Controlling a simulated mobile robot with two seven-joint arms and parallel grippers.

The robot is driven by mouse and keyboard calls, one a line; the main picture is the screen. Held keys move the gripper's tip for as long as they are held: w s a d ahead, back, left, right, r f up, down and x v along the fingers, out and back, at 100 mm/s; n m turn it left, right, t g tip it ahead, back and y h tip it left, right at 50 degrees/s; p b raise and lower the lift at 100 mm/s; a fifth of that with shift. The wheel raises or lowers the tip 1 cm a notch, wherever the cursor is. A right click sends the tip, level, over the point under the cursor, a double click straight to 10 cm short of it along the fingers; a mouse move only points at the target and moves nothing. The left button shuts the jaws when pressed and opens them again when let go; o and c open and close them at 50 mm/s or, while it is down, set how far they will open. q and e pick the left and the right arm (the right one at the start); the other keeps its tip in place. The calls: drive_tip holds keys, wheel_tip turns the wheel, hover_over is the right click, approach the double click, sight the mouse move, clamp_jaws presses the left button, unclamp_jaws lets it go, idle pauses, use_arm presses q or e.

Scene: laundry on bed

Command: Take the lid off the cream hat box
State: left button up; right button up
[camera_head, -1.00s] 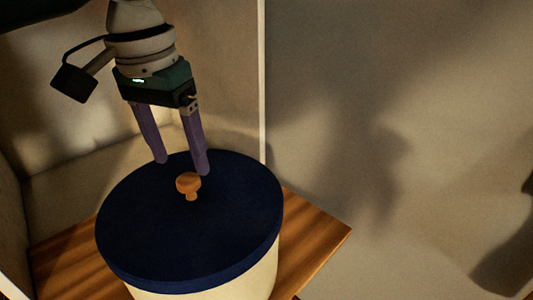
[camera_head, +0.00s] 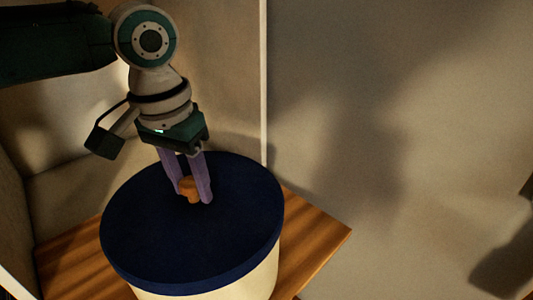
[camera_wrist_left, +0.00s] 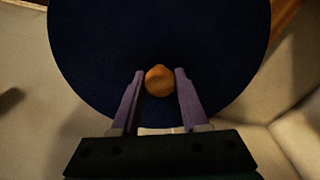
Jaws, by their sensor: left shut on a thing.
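The cream hat box (camera_head: 215,287) stands on a wooden surface, its cream side showing below the lid. The dark blue round lid (camera_head: 150,235) sits on top of it and also fills much of the left wrist view (camera_wrist_left: 100,50). An orange-brown knob (camera_head: 188,191) rises from the lid's middle. My left gripper (camera_head: 195,195) reaches down from above with its purple fingers on either side of the knob, shut on it. In the left wrist view the knob (camera_wrist_left: 158,80) lies between the fingertips. My right gripper is not in view.
The wooden surface (camera_head: 310,240) shows to the right of the box and at its left. Pale walls stand close behind and to the left, with a white upright edge (camera_head: 263,80) behind the box. A dark shape (camera_head: 515,250) is at the right edge.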

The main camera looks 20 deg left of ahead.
use_arm(q)
clamp_jaws()
